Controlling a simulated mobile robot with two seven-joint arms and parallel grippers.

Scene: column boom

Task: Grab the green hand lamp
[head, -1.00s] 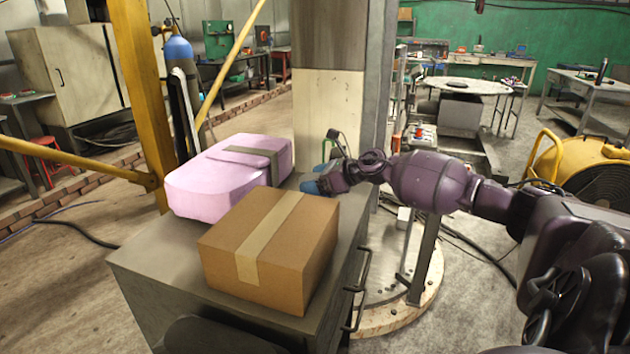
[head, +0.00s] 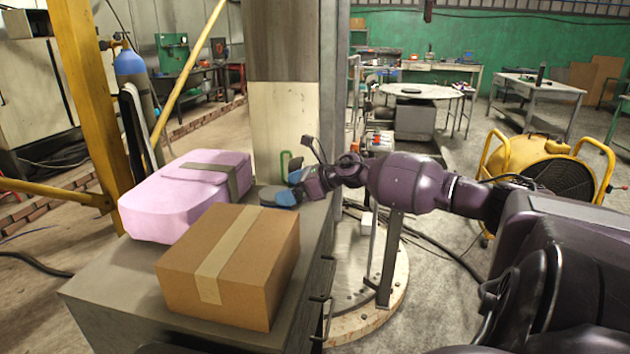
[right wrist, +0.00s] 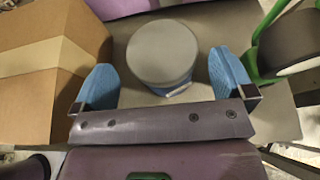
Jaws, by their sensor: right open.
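A thin green part, looking like the green hand lamp's handle (head: 286,160), shows just beyond my right gripper (head: 281,188) at the cabinet's far end; the rest of it is hidden. In the right wrist view, a green frame with a dark round body, apparently the green lamp (right wrist: 262,58), is at the right, outside my right gripper (right wrist: 160,78). The blue fingers are open. Between them is a grey round-topped thing with a blue lower part (right wrist: 163,52); I see no finger touching it. My left gripper is not in view.
A taped cardboard box (head: 230,262) and a pink case with a strap (head: 185,195) take up much of the grey cabinet top (head: 115,283). A pale column (head: 285,125) stands behind. A yellow fan (head: 545,170) stands on the floor at right.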

